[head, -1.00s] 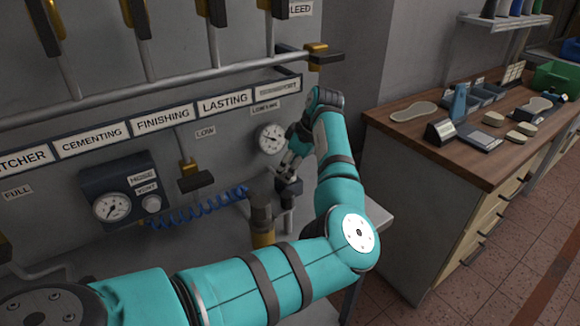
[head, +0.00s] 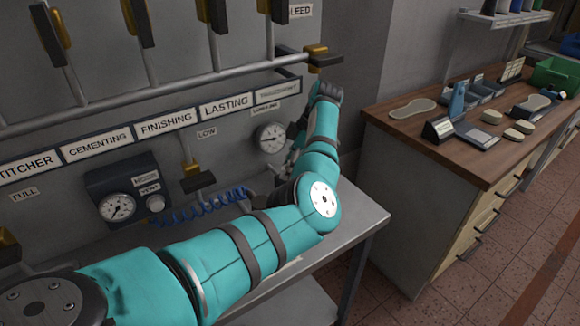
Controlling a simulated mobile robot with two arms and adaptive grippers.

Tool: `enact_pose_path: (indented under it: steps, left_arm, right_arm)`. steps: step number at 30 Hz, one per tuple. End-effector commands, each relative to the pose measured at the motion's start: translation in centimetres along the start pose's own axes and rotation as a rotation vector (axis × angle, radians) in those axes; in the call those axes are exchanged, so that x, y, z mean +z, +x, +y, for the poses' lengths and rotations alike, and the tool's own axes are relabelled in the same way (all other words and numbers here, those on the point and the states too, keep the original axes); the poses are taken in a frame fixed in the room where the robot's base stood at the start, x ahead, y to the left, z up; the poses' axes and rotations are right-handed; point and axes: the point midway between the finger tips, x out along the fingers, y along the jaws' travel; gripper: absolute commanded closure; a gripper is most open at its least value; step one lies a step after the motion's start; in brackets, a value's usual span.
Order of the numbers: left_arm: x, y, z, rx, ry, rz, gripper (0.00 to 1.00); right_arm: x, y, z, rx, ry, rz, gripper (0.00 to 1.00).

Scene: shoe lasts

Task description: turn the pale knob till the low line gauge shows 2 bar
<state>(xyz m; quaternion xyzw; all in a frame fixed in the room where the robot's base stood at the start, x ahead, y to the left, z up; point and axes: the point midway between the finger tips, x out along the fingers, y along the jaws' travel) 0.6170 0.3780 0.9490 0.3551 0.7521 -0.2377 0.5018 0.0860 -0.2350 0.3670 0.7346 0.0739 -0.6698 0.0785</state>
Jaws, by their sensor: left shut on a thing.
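The low line gauge (head: 271,137) is a round white dial on the grey panel, under a small label. Its needle is too small to read surely. My left gripper (head: 293,158) is just below and right of this gauge, mostly hidden behind my teal arm. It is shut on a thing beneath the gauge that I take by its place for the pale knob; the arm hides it. My right gripper is not in view.
A dark box (head: 108,178) at left carries another gauge (head: 117,207) and a small light round knob (head: 155,203). A blue coiled hose (head: 205,206) runs beside it. A grey metal table (head: 352,228) stands below, and a wooden workbench (head: 385,118) at right.

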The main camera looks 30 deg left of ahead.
Motion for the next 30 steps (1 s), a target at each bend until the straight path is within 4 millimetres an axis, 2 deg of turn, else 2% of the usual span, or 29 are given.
enact_pose_path:
  steps: [14, 15, 20, 30]
  left_arm:
    - [0.02, -0.11, 0.05, -0.006, -0.019, -0.002, 0.93]
    - [0.02, -0.11, 0.05, -0.005, -0.019, -0.002, 0.60]
    - [0.02, -0.10, 0.05, -0.006, -0.018, -0.002, 0.39]
    - [0.02, -0.04, 0.02, -0.007, -0.018, -0.001, 0.38]
  right_arm:
    - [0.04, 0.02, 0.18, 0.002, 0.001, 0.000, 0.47]
    - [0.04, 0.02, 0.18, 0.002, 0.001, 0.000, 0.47]
    - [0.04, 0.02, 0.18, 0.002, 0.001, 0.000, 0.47]
    - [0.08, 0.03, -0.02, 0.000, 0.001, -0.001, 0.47]
